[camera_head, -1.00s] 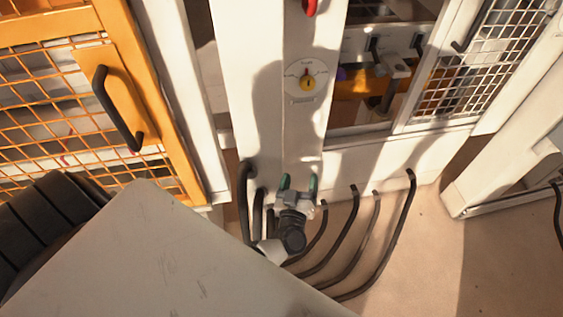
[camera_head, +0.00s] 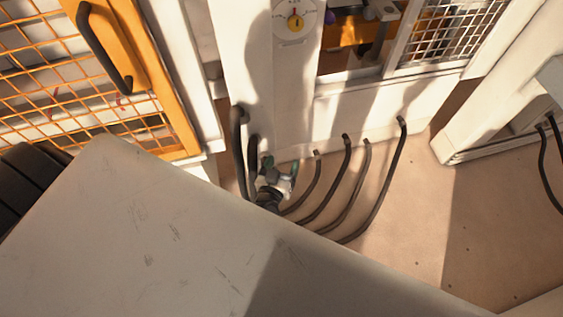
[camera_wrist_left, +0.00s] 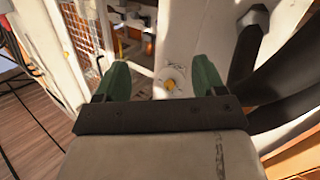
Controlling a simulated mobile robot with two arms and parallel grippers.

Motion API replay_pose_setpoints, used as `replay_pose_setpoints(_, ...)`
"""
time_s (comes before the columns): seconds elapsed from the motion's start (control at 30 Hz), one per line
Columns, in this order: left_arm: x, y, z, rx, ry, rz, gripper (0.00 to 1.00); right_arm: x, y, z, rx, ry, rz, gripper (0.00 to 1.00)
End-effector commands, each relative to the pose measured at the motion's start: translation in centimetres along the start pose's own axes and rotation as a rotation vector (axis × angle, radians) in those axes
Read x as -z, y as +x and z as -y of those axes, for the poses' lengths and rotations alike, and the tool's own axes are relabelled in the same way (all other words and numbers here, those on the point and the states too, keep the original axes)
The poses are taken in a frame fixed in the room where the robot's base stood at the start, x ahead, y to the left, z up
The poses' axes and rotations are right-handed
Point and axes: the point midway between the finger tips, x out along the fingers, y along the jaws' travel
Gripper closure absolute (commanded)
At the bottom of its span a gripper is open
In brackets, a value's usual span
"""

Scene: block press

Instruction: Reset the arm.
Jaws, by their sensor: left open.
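My left gripper (camera_head: 280,172) shows small in the head view, low in front of the white machine's base, near the black cables. Its green fingertips are apart and nothing is between them. In the left wrist view my left gripper (camera_wrist_left: 160,80) has its two green fingers spread wide and empty. Beyond them is a round dial with a yellow centre (camera_wrist_left: 172,84) on a white panel; the same dial (camera_head: 295,21) is at the top of the head view. My right gripper is in neither view.
Several black cables (camera_head: 345,185) run from the machine base across the beige floor. An orange mesh door with a black handle (camera_head: 104,47) stands at the left. A pale scratched surface (camera_head: 150,240) fills the lower left. Open floor (camera_head: 500,230) lies at the right.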

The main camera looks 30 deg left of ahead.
Motion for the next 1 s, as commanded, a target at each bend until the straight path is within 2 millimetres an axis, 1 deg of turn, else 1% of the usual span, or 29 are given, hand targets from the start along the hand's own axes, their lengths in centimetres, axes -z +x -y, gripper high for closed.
replay_pose_setpoints(0.4, -0.1, 0.0, 0.0, -0.001, 0.001, 0.002, 0.3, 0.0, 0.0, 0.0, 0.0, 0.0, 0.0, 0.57)
replay_pose_setpoints(0.47, -0.8, -0.3, 0.1, -0.009, 0.01, 0.022, 0.3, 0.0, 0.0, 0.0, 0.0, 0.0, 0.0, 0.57)
replay_pose_setpoints(0.57, -3.8, -1.6, 0.5, -0.049, 0.049, 0.116, 0.3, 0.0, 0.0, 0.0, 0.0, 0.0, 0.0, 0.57)
replay_pose_setpoints(0.67, -9.1, -4.5, 1.6, -0.108, 0.11, 0.294, 0.3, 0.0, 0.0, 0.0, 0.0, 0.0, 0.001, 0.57)
replay_pose_setpoints(0.7, -11.5, -6.2, 2.3, -0.13, 0.138, 0.383, 0.3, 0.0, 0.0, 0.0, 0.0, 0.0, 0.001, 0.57)
replay_pose_setpoints(0.77, -15.0, -9.1, 3.4, -0.157, 0.178, 0.522, 0.3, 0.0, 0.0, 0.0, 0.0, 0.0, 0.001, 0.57)
replay_pose_setpoints(0.8, -17.1, -11.1, 4.3, -0.169, 0.202, 0.614, 0.3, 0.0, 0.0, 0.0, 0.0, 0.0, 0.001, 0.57)
replay_pose_setpoints(0.87, -20.0, -14.4, 5.8, -0.18, 0.238, 0.752, 0.3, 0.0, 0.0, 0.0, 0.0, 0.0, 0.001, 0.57)
replay_pose_setpoints(0.9, -21.7, -16.7, 6.8, -0.182, 0.261, 0.841, 0.3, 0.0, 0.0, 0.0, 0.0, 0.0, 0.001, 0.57)
replay_pose_setpoints(0.97, -23.9, -20.3, 8.4, -0.18, 0.295, 0.971, 0.3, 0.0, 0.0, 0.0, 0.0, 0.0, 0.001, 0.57)
replay_pose_setpoints(1.0, -24.9, -22.4, 9.4, -0.175, 0.315, 1.049, 0.3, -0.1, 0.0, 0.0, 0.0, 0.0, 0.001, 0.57)
